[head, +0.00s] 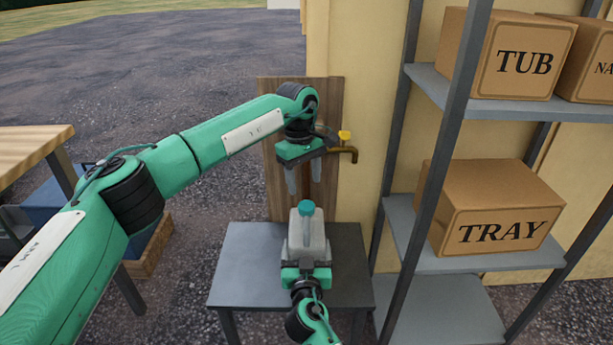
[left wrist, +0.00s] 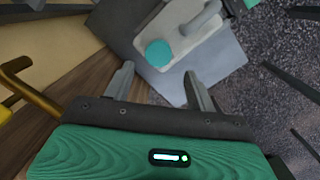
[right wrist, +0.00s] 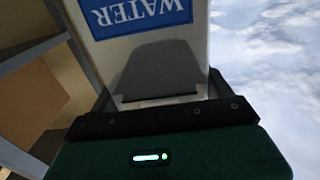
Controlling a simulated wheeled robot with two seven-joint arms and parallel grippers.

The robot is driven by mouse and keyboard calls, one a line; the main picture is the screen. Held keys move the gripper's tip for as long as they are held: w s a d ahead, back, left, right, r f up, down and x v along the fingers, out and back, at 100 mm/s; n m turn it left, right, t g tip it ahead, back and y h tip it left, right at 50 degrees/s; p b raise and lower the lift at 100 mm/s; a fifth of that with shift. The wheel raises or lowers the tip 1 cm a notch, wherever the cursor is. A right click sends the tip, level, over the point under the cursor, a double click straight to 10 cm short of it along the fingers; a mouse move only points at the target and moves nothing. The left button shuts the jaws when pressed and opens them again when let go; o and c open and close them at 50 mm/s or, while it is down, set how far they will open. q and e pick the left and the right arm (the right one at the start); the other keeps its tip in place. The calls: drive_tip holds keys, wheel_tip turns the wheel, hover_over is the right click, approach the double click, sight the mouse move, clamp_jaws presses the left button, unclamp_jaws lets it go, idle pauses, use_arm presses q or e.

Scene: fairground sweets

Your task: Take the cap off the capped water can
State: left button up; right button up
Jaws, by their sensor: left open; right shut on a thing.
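The water can (head: 306,240) is a pale, whitish jerrycan standing upright over the small grey table, with a teal cap (head: 306,208) on its top. In the left wrist view the teal cap (left wrist: 158,53) sits on the can (left wrist: 190,40) beside its handle. In the right wrist view the can (right wrist: 150,60) fills the frame, with a blue WATER label upside down. My left gripper (head: 304,180) is open and empty, pointing down just above the cap, apart from it. My right gripper (head: 306,268) is shut on the can from the near side; its fingertips are mostly hidden.
A brass tap with a yellow handle (head: 345,136) sticks out from a wooden board (head: 275,170) behind my left gripper. The small grey table (head: 240,265) has bare room left of the can. A shelf rack (head: 400,215) with TUB and TRAY boxes stands right.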

sight(306, 205)
use_arm(q)
drive_tip(key=m, duration=0.4)
drive_tip(key=shift+d+m, duration=0.2)
drive_tip(key=shift+m, duration=0.1)
drive_tip(key=m, duration=0.2)
drive_tip(key=shift+w+m+y, duration=0.1)
drive_tip(key=shift+m+y, duration=0.3)
drive_tip(key=shift+f, duration=3.9)
